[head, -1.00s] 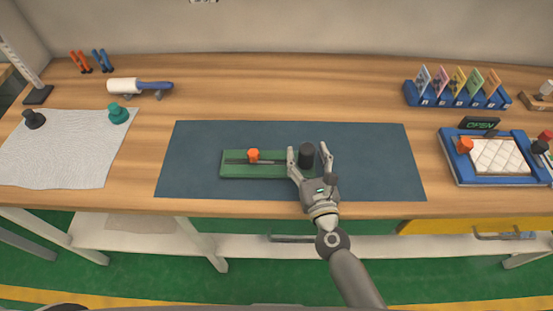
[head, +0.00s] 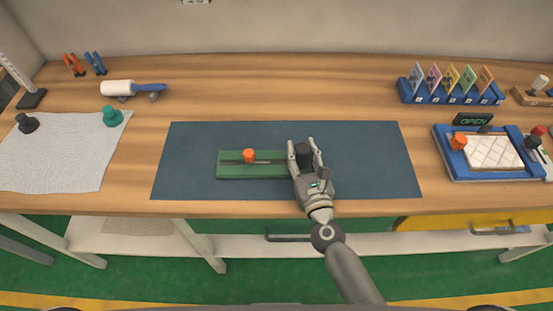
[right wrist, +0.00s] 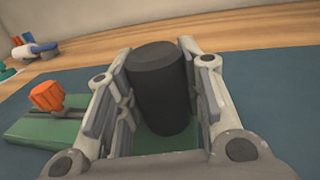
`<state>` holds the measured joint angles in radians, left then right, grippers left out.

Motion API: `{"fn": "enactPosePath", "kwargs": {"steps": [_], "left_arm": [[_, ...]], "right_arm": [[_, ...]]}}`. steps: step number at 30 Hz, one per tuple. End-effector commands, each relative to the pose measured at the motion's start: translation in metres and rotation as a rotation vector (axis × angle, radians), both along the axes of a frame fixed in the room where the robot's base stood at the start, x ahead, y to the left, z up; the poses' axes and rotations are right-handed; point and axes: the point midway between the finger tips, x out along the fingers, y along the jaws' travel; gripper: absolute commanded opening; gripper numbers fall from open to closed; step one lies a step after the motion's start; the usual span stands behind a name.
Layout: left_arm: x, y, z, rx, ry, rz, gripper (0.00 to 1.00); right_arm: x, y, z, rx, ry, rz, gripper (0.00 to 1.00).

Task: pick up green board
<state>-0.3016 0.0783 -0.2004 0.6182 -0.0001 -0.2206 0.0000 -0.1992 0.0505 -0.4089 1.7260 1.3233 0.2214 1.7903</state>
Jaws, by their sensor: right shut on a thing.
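The green board (head: 235,165) lies flat on the dark blue mat (head: 365,170). It has an orange knob (head: 249,156) on a slot at its left part and a black cylindrical handle (head: 303,154) at its right end. My right gripper (head: 304,155) is shut on the black handle, one finger on each side. In the right wrist view the black handle (right wrist: 158,85) stands between the fingers, with the green board (right wrist: 45,132) below and to the left. The board's right end is partly hidden by my gripper. My left gripper is not in view.
A grey cloth (head: 60,155) with dark and teal knobs lies at left. A roller (head: 133,90) and pliers lie behind it. A blue card rack (head: 450,93) and a blue-framed tray (head: 447,165) with a white quilted pad stand at right. The mat around the board is clear.

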Motion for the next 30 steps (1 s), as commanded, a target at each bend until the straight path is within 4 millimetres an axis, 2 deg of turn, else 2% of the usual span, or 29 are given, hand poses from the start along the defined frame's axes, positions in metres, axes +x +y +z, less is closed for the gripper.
{"fn": "enactPosePath", "kwargs": {"steps": [8,16,24,26,30], "left_arm": [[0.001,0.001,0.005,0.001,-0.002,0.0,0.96],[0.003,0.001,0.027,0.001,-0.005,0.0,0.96],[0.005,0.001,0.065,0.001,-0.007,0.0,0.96],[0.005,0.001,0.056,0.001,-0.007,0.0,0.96],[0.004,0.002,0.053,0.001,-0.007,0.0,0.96]], "right_arm": [[0.0,0.0,0.008,0.003,-0.001,-0.001,0.0],[0.0,0.0,0.04,0.006,-0.002,-0.003,0.0],[-0.052,0.006,0.102,0.008,0.002,-0.004,0.0],[-0.066,0.008,0.097,0.004,0.003,-0.001,0.0],[-0.093,0.011,0.109,0.004,0.002,-0.001,0.0]]}}
